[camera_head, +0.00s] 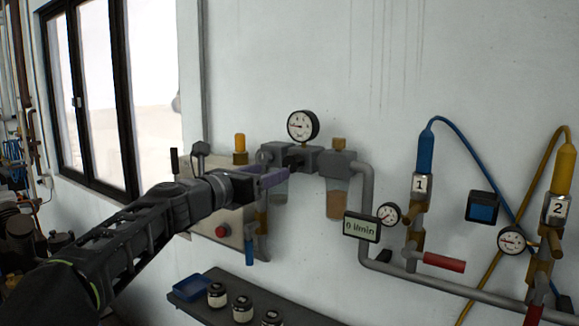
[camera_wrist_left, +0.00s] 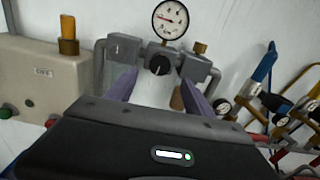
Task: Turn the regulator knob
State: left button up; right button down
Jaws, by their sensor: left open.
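The regulator knob (camera_wrist_left: 159,65) is black and round with a pale mark, on the front of the grey regulator body below a round white gauge (camera_wrist_left: 167,20). In the head view the knob (camera_head: 294,163) is small and dark, below the gauge (camera_head: 302,125). My left gripper (camera_head: 275,178) is in front of the regulator, its purple fingers pointing at it. In the left wrist view the two fingers (camera_wrist_left: 157,86) are spread apart, one on each side below the knob, with nothing between them. The knob appears clear of the fingers. My right gripper is not in view.
A grey pipe (camera_head: 367,205) runs right from the regulator past a "0 l/min" display (camera_head: 361,227). Blue (camera_head: 425,160) and yellow (camera_head: 562,172) hose fittings stand right. A beige box (camera_wrist_left: 45,85) is left. A dark shelf (camera_head: 285,305) with jars sits below.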

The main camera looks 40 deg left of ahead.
aim_at(289, 165)
pick_arm(q)
jog(key=shift+w, duration=0.1)
jog(key=w+p, duration=0.1)
jog(key=w, duration=0.6)
jog(key=shift+w+a, duration=0.1)
jog(key=shift+w, duration=0.2)
grip_shut()
dwell(0.6)
